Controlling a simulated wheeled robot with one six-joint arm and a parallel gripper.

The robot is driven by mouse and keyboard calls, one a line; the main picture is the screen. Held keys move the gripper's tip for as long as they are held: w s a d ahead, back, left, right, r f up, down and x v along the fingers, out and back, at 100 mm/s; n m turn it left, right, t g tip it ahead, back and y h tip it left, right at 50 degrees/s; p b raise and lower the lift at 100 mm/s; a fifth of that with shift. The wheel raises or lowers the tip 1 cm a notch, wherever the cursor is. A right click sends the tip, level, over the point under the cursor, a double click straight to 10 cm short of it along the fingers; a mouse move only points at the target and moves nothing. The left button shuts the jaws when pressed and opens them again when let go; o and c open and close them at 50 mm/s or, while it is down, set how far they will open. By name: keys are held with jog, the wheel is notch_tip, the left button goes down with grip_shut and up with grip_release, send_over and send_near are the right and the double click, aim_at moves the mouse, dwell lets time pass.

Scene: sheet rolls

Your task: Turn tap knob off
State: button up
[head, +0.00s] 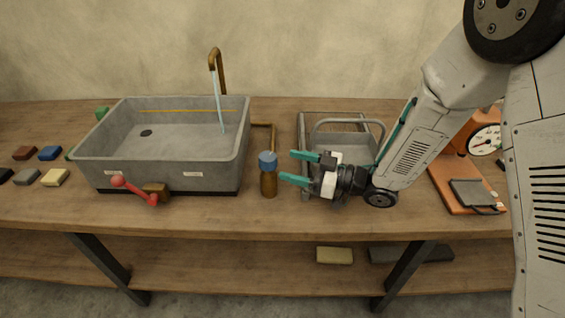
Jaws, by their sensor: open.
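A tap knob with a blue top (268,158) stands on a brown post (269,183) on the workbench, right of the grey sink. A brass pipe runs from near it toward the sink. The bent brass tap (218,62) rises behind the sink, and a pale blue stream of water (219,105) falls from it into the grey sink (168,178). My gripper (294,167) has teal fingers spread apart and empty, pointing left. It is just right of the blue knob, with a fingertip near the post; whether they touch cannot be told.
A red lever (135,190) sticks out at the sink's front. A grey tray with a handle (346,126) stands behind my gripper. An orange scale (464,190) is at right. Several small coloured blocks lie at left. The bench front between sink and scale is mostly clear.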

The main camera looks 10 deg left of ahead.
aim_at(275, 162)
jog(key=shift+d, duration=0.15)
jog(key=m+t, duration=0.1)
jog(key=s+a+m+t, duration=0.1)
jog(key=s+m+t, duration=0.1)
jog(key=shift+a+r+h, duration=0.15)
jog(key=shift+r+h, duration=0.15)
jog(key=m+t, duration=0.1)
jog(key=s+m+t+h, duration=0.1)
jog(key=t, duration=0.1)
jog(key=shift+d+m+t, duration=0.2)
jog(key=shift+m+t, duration=0.1)
jog(key=shift+m, duration=0.1)
jog(key=x, duration=0.7)
jog(key=shift+w+a+f, duration=0.2)
jog(key=shift+w+a, duration=0.05)
jog(key=shift+w, duration=0.05)
jog(key=c, duration=1)
